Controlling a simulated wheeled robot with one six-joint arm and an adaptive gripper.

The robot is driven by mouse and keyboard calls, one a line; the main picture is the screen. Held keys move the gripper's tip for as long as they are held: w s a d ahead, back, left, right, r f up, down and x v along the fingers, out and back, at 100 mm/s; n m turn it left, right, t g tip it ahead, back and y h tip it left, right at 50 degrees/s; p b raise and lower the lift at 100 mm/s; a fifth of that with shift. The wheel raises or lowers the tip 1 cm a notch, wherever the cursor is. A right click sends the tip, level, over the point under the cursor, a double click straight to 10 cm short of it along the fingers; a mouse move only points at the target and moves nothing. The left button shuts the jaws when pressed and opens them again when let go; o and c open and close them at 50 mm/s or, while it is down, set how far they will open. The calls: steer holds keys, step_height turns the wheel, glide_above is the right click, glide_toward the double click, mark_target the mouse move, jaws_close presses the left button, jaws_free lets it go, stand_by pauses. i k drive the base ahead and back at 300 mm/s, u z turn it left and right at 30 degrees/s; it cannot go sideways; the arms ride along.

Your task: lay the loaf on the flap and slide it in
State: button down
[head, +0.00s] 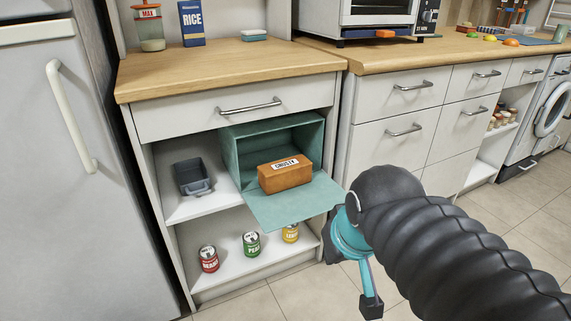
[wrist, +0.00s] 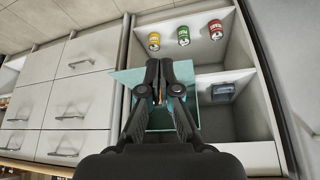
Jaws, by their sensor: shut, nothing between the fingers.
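The brown loaf (head: 285,178), with a white label on top, lies at the mouth of the teal bread box (head: 229,155). The box's flap (head: 292,208) is folded down and sticks out level in front. The loaf appears to rest near the flap's inner end; I cannot tell how much of it is inside. My gripper (wrist: 163,82) is shut and empty, in front of the flap in the wrist view, where the flap (wrist: 129,78) shows behind it. There the loaf is mostly hidden. In the head view my arm covers much of the gripper, right of the flap.
A grey tin (head: 193,178) stands left of the box on the same shelf. Several cans (head: 252,244) stand on the shelf below. Drawers (head: 397,130) and a counter (head: 440,52) lie to the right. A fridge (head: 60,170) stands left. Open floor lies before the cabinet.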

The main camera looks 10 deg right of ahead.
mark_target(286, 174)
steer(key=z, duration=2.4)
steer(key=k, duration=1)
steer(key=u, duration=1.65)
steer(key=i, duration=0.5)
steer(key=u, duration=0.05)
